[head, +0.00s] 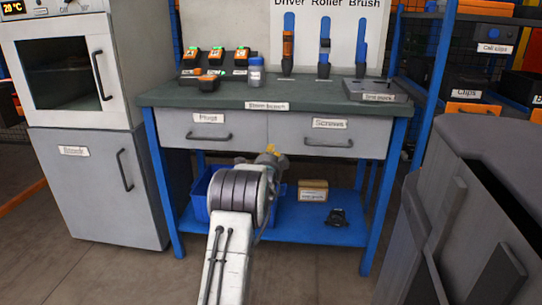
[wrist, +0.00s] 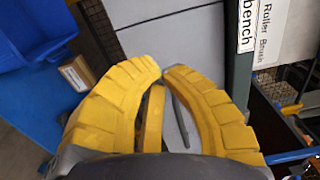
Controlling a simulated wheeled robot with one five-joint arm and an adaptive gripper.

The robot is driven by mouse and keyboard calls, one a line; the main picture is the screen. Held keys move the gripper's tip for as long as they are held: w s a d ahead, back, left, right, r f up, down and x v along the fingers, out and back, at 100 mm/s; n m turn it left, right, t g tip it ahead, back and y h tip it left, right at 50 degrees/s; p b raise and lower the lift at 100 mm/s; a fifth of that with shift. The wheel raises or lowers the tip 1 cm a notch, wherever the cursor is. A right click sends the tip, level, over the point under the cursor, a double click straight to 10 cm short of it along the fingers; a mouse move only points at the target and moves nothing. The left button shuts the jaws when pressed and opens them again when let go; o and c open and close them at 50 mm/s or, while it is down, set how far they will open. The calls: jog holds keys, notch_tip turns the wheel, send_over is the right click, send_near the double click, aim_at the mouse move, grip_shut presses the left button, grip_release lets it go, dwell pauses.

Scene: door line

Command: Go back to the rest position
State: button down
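My gripper (head: 272,150) shows as a small yellow tip in front of the workbench drawers in the head view, partly hidden behind my arm. In the wrist view its two yellow fingers (wrist: 163,71) curve in and their tips meet or almost meet. I see nothing held between them. A grey drawer front (wrist: 190,75) and a dark bar that looks like its handle lie beyond the fingers. My arm reaches forward, low in front of the bench.
The workbench (head: 215,95) has two shut drawers and carries several small devices. Its blue lower shelf (head: 310,230) holds a blue bin (head: 198,203) and a small box (head: 312,190). A grey cabinet (head: 95,190) stands left; a dark grey bin (head: 460,200) stands close on the right.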

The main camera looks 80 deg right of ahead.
jog(key=shift+s+a, duration=0.1)
jog(key=shift+a, duration=1.15)
